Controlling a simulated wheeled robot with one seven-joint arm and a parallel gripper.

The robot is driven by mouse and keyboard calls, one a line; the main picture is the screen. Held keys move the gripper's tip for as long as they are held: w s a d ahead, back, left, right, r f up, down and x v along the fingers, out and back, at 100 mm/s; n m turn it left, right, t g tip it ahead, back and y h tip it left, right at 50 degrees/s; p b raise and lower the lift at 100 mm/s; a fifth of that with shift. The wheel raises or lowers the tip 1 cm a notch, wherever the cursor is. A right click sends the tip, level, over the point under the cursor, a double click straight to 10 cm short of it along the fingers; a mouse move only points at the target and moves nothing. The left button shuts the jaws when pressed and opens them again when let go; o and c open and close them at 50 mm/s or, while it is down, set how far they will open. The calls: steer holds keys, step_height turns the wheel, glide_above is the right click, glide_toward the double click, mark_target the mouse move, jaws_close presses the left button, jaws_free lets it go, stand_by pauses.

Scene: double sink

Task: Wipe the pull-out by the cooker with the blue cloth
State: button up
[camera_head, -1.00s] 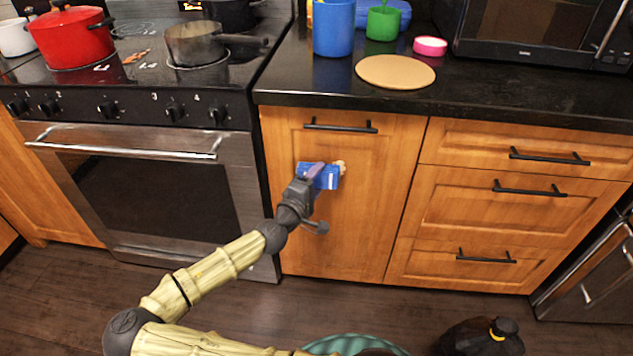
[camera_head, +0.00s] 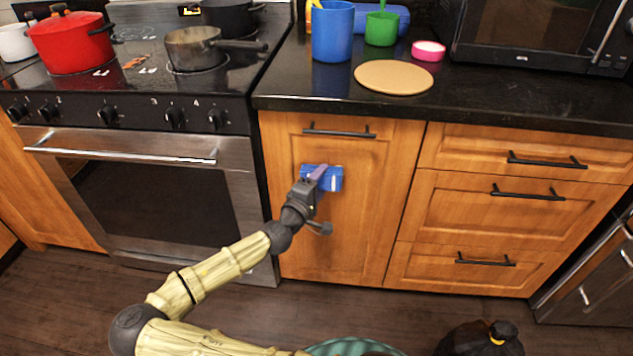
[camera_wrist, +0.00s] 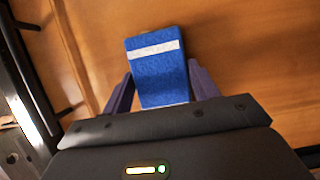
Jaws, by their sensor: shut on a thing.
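The pull-out (camera_head: 360,225) is the tall wooden front right of the cooker (camera_head: 150,190), closed, with a black bar handle (camera_head: 339,131) at its top. My gripper (camera_head: 317,178) is shut on the blue cloth (camera_head: 335,180), a folded pad with a white stripe, against the upper middle of the pull-out front. In the wrist view the cloth (camera_wrist: 158,70) sits between the two fingers (camera_wrist: 160,85), with the wooden front (camera_wrist: 255,55) behind it. No pale mark shows on the visible wood; the patch behind the cloth is hidden.
Drawers with black handles (camera_head: 528,193) are to the right. The dark counter (camera_head: 480,103) overhangs above, holding a round board (camera_head: 394,77), a blue cup (camera_head: 333,32) and a microwave (camera_head: 545,35).

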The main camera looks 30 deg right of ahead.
mark_target(349, 176)
steer(key=shift+s+d+p, duration=0.4)
steer(key=shift+s+d, duration=0.4)
steer(key=shift+d, duration=0.2)
steer(key=shift+s+d+r+p, duration=0.1)
steer(key=shift+s+d+p, duration=0.3)
steer(key=shift+d, duration=0.3)
steer(key=shift+s+d+p, duration=0.25)
steer(key=shift+s+d, duration=0.15)
steer(key=shift+d, duration=0.45)
steer(key=shift+s, duration=0.15)
steer(key=shift+w+a+b, duration=0.35)
steer(key=shift+w+a, duration=0.85)
steer(key=shift+a, duration=0.3)
steer(key=shift+w+a, duration=0.1)
